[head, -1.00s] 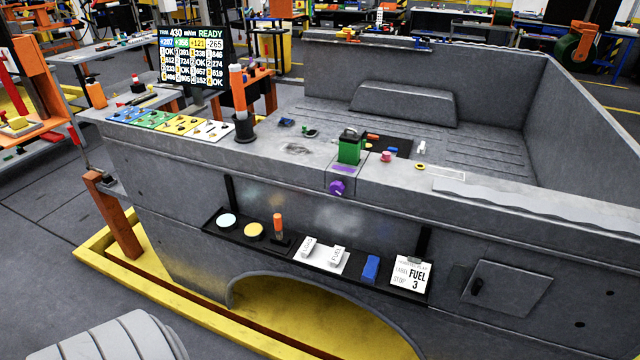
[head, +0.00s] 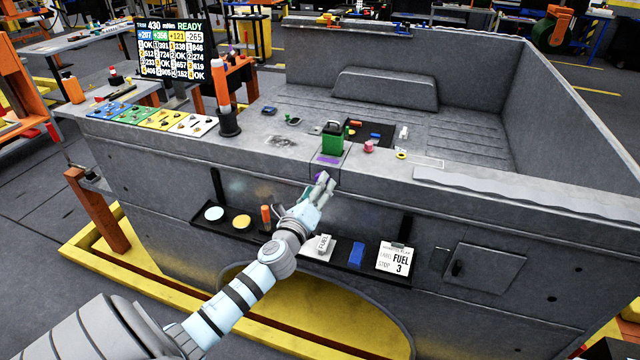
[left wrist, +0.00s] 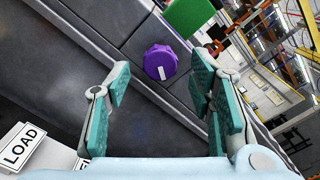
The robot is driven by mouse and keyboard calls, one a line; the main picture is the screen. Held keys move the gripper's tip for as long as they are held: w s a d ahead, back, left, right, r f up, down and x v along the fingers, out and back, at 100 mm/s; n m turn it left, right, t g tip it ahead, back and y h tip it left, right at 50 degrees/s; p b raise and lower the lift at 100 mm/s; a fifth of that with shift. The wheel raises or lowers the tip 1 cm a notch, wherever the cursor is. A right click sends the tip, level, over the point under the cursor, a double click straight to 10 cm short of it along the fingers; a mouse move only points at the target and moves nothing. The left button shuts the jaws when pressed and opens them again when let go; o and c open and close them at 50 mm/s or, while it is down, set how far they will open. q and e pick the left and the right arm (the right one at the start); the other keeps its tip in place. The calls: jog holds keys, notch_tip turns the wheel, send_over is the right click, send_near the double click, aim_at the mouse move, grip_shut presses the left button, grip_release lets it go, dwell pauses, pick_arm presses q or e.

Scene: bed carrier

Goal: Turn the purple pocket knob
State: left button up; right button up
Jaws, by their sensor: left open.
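The purple knob (left wrist: 160,62) has a scalloped edge and a white mark and sits on the grey side wall of the bed. In the left wrist view it lies ahead of and between the two fingertips, apart from them. In the head view the purple knob (head: 317,176) is partly hidden by my left gripper (head: 326,180), which is raised close in front of it. My left gripper (left wrist: 160,80) is open with nothing between its teal-padded fingers. My right gripper is in neither view.
A green block (head: 332,138) stands on the rim just above the knob. A black shelf (head: 340,264) below holds discs, an orange-handled tool, white blocks, a blue block (head: 356,255) and a FUEL card (head: 398,258). A LOAD label (left wrist: 20,147) shows at the lower left in the wrist view.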

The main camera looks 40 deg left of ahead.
pick_arm(q)
jog(key=x, duration=0.2)
jog(key=shift+w+a, duration=0.1)
jog(key=shift+w, duration=0.2)
jog(key=c, duration=1.2)
jog(key=shift+o, duration=0.2)
jog(key=shift+n, duration=0.4)
jog(key=n+b, duration=0.7)
jog(key=n, duration=1.4)
jog(key=shift+s+f, duration=0.1)
jog(key=shift+f, duration=0.05)
jog(key=shift+n, duration=0.3)
